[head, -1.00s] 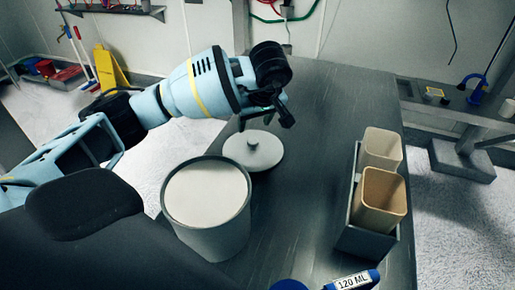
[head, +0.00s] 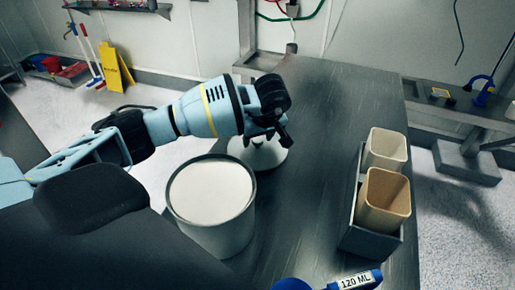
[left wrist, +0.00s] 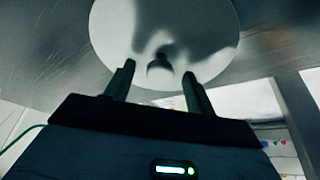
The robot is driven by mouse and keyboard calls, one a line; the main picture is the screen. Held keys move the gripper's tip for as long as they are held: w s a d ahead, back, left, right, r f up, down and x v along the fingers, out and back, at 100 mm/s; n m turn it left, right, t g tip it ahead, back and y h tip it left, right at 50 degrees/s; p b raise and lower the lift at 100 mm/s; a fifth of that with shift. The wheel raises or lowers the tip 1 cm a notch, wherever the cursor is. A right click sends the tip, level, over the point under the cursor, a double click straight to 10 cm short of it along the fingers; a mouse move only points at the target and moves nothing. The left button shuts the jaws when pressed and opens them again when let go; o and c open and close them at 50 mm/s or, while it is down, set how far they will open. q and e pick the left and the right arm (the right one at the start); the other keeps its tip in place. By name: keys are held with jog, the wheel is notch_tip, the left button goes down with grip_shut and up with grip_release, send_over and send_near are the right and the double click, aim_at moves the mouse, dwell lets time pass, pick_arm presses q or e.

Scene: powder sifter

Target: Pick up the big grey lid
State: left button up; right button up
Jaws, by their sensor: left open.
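The big grey lid (head: 262,155) lies flat on the dark table behind the powder bucket. My left gripper (head: 266,136) is just above it and hides its knob and far part in the head view. The open fingers of my left gripper (left wrist: 157,78) point at the lid, one on each side of the knob. I cannot tell whether they touch it. My right gripper is not in view.
A grey bucket (head: 222,237) full of white powder stands in front of the lid. A grey holder (head: 365,243) with two tan containers (head: 384,200) stands at right. A blue-handled 120 ML scoop (head: 356,281) is at the front. The table's middle is clear.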

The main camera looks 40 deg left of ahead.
aim_at(259, 141)
pick_arm(q)
grip_shut()
dwell(0.3)
jog(key=shift+r, duration=0.1)
notch_tip(259, 141, up, 10)
dwell(0.5)
jog(key=shift+d, duration=0.1)
